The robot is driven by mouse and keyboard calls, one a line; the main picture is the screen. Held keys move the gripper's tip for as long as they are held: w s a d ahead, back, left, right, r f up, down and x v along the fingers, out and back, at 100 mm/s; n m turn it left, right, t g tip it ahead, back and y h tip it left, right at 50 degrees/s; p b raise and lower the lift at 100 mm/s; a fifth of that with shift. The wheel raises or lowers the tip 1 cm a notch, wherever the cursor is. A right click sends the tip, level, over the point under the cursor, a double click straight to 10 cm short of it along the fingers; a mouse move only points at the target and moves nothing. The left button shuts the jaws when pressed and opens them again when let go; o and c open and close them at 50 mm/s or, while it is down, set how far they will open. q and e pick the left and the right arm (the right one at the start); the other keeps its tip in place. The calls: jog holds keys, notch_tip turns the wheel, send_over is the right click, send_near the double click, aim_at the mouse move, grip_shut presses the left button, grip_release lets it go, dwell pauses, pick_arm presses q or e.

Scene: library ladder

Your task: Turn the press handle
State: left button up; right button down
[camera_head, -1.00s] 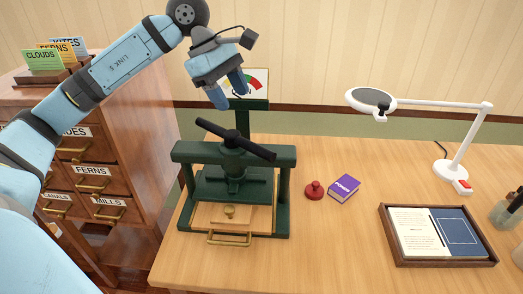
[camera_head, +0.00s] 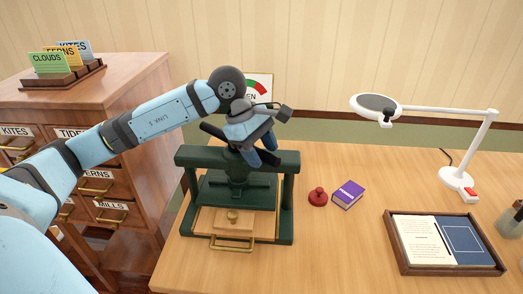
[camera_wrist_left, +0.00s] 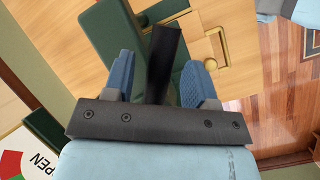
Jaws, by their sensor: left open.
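The dark green press (camera_head: 285,200) stands on the wooden table. Its black bar handle (camera_head: 211,130) lies across the top, largely hidden behind my left gripper. My left gripper (camera_head: 262,157) is above the press at the handle's right part, fingers pointing down. In the left wrist view the handle (camera_wrist_left: 163,58) stands between the two blue fingers of my open left gripper (camera_wrist_left: 160,80); I cannot tell whether either finger touches it. A wooden board with a brass knob (camera_head: 232,216) lies in the press. My right gripper is not in view.
A dial sign (camera_head: 257,85) stands behind the press, partly covered by my arm. A red knobbed object (camera_head: 318,197) and a purple box (camera_head: 348,195) lie to the right. Further right are a tray (camera_head: 445,269) and a white lamp (camera_head: 458,178). A drawer cabinet (camera_head: 110,85) stands left.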

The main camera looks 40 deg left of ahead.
pick_arm(q)
grip_shut()
jog(key=shift+s+f+b, duration=0.1)
jog(key=shift+s+b, duration=0.05)
jog(key=shift+b, duration=0.15)
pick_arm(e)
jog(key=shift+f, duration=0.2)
